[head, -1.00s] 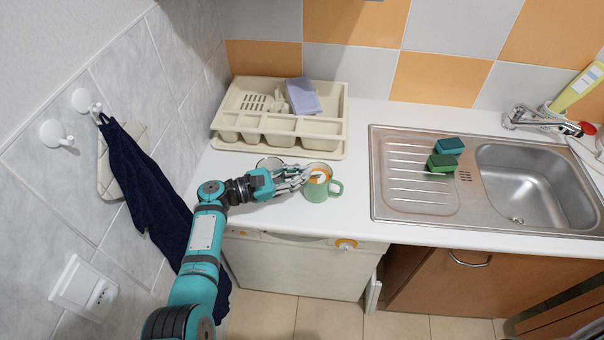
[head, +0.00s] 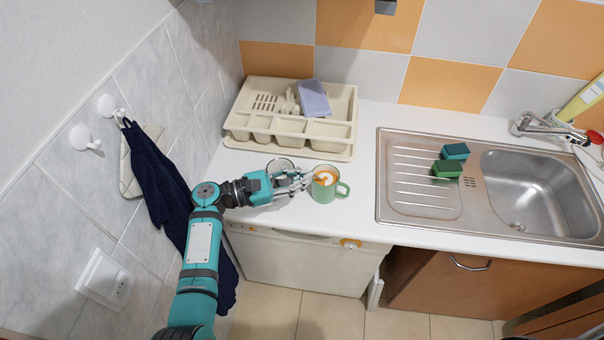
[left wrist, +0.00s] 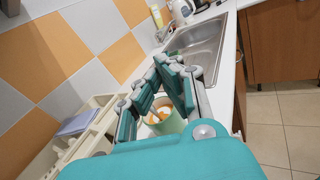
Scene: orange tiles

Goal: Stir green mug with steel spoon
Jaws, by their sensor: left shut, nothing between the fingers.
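The green mug (head: 331,193) stands upright on the white counter, left of the sink. Its handle points right, and orange and white show inside it. In the left wrist view the mug (left wrist: 171,126) shows between and beyond my finger links. My left gripper (head: 309,179) is shut and empty, its fingertips close to the mug's left rim; I cannot tell whether they touch. It also shows in the left wrist view (left wrist: 164,78). My right gripper is out of view.
A beige cutlery tray (head: 332,145) with a lilac block (head: 313,98) stands behind. A small round dish (head: 280,164) lies partly behind my fingers. Two green sponges (head: 447,169) sit by the sink (head: 535,190). The counter between mug and sink is clear.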

